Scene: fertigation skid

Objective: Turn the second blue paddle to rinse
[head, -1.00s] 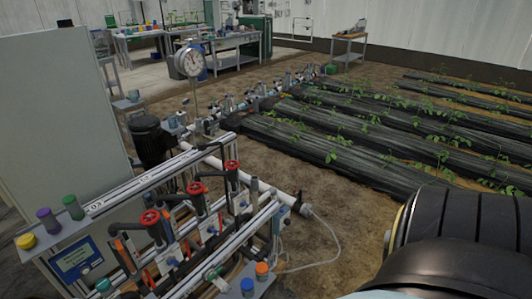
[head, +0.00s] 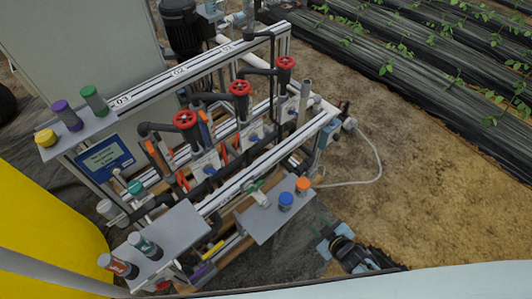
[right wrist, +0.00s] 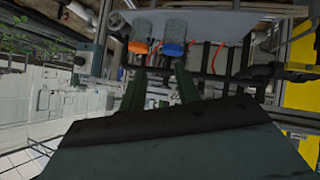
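The skid has three red handwheels, and small blue paddles sit low on white plates below them. The middle, second blue paddle (head: 254,137) is partly hidden by pipework, and its exact angle is hard to tell. Another blue paddle (head: 292,111) is up to the right, and a third (head: 211,170) is down to the left. My right gripper (head: 328,238) is low at the front right, beyond the small shelf and apart from the paddles. In the right wrist view its two fingers (right wrist: 160,82) are spread with nothing between them. My left gripper is not in view.
A grey shelf (head: 265,222) with blue-capped (head: 286,201) and orange-capped (head: 302,187) jars stands between my right gripper and the paddles. Another shelf (head: 172,239) holds bottles. A hose (head: 372,150) curves over open soil at the right. A yellow surface (head: 40,215) is at left.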

